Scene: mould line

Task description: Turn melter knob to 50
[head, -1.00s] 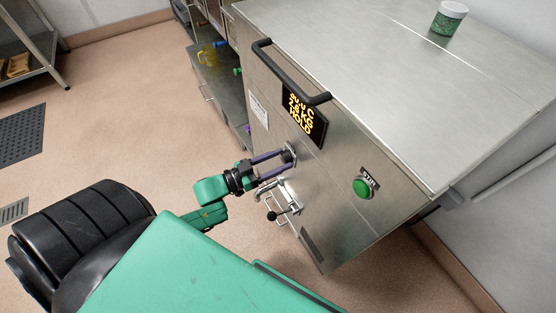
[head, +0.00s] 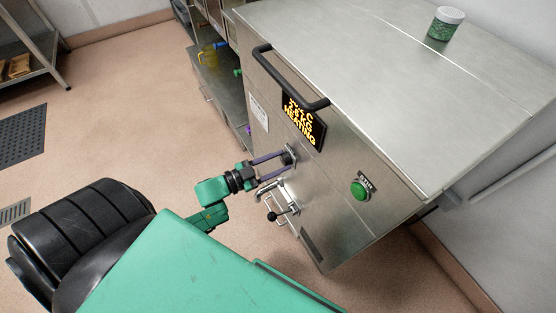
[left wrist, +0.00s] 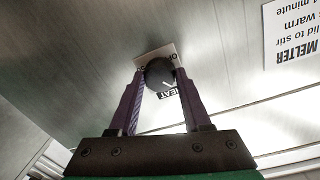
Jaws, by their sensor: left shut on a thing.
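The melter (head: 300,225) is a steel cabinet with a lit display (head: 303,122) whose last line reads "HEATING"; the number lines are hard to read. My left gripper (head: 284,162) is shut on the dark round knob (head: 288,157) on the melter's front, below the display. In the left wrist view, the purple fingers of the left gripper (left wrist: 160,92) press on both sides of the knob (left wrist: 159,73). My right gripper is not in view.
A green button (head: 360,190) marked "STIR" is right of the knob. A lever valve (head: 277,207) sits just below the gripper. A black handle (head: 285,75) juts out above the display. A green jar (head: 446,23) stands on top of the melter.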

